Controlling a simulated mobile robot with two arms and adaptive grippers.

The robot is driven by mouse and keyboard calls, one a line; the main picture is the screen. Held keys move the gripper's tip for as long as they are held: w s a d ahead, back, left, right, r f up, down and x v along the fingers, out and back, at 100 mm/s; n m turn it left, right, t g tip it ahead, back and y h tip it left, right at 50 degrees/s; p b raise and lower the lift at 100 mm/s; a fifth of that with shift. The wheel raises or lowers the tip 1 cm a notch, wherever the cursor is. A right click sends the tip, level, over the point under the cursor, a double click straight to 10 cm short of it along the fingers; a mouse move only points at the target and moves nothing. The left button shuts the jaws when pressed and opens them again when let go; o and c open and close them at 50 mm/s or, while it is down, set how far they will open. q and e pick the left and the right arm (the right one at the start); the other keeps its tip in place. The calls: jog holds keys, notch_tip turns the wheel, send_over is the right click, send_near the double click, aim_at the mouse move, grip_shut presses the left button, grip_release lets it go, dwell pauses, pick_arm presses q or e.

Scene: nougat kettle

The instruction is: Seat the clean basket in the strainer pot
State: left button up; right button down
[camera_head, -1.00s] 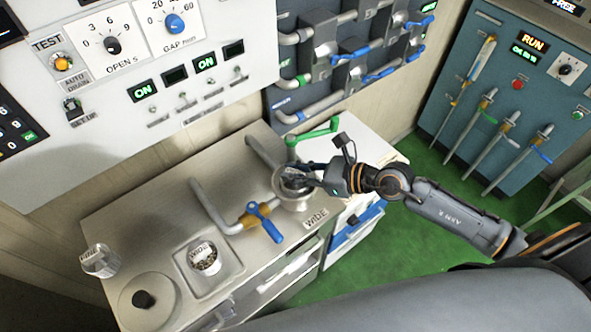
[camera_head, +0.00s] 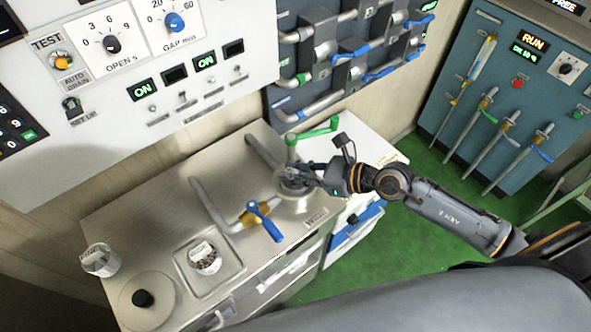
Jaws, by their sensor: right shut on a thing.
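My right gripper (camera_head: 312,174) reaches in from the right over the counter's far right end. It is shut on a silvery metal piece, which I take to be the clean basket (camera_head: 284,176). The fingers hide much of it. It is at the mouth of the round metal strainer pot (camera_head: 297,205); I cannot tell whether it is fully down inside. A cup-like metal basket (camera_head: 99,261) stands at the counter's left edge. Another basket (camera_head: 205,261) with brown bits in it sits in the square recess. My left gripper is out of view.
A pipe with a blue-handled valve (camera_head: 262,220) lies left of the pot. A green crank handle (camera_head: 313,132) stands just behind my gripper. A round lid with a black knob (camera_head: 143,298) is at the front left of the metal counter (camera_head: 160,215).

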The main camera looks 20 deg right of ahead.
jog(key=shift+f+b, duration=0.4)
jog(key=shift+f, duration=0.25)
dwell(0.8)
jog(key=c, duration=0.7)
grip_release()
jog(key=shift+c, duration=0.2)
jog(key=shift+r+p, duration=4)
jog(key=shift+r, duration=0.05)
